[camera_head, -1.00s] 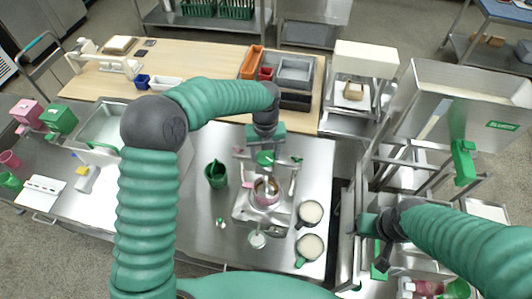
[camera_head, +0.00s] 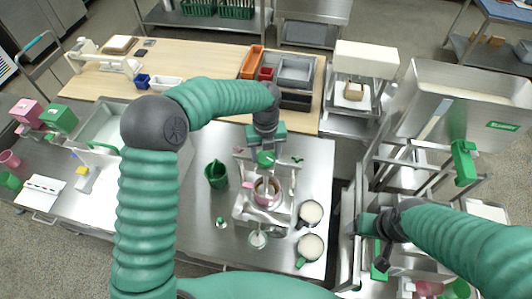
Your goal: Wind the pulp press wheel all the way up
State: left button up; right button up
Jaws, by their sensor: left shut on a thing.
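My right gripper (camera_head: 374,240) is at the right, over the steel equipment beside the table, away from the press. Its jaws are too small and dark to read.
A green jug (camera_head: 217,175) stands left of the press. Two pale-filled mugs (camera_head: 310,213) (camera_head: 310,247) stand close at its right front. A small glass funnel-like vessel (camera_head: 257,239) is in front. A large steel hopper (camera_head: 455,100) stands at the right.

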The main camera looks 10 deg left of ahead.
pick_arm(q)
jog(key=shift+r, duration=0.1)
jog(key=n, duration=0.3)
jog(key=shift+n, duration=0.3)
jog(key=n, duration=0.9)
jog(key=shift+w+b, duration=0.1)
jog(key=shift+b, duration=0.2)
jog(key=n, duration=0.4)
jog(key=shift+r+n, duration=0.1)
jog(key=shift+n, duration=0.2)
jog(key=n+b, duration=0.1)
jog(key=n, duration=1.1)
jog(key=shift+r, duration=0.1)
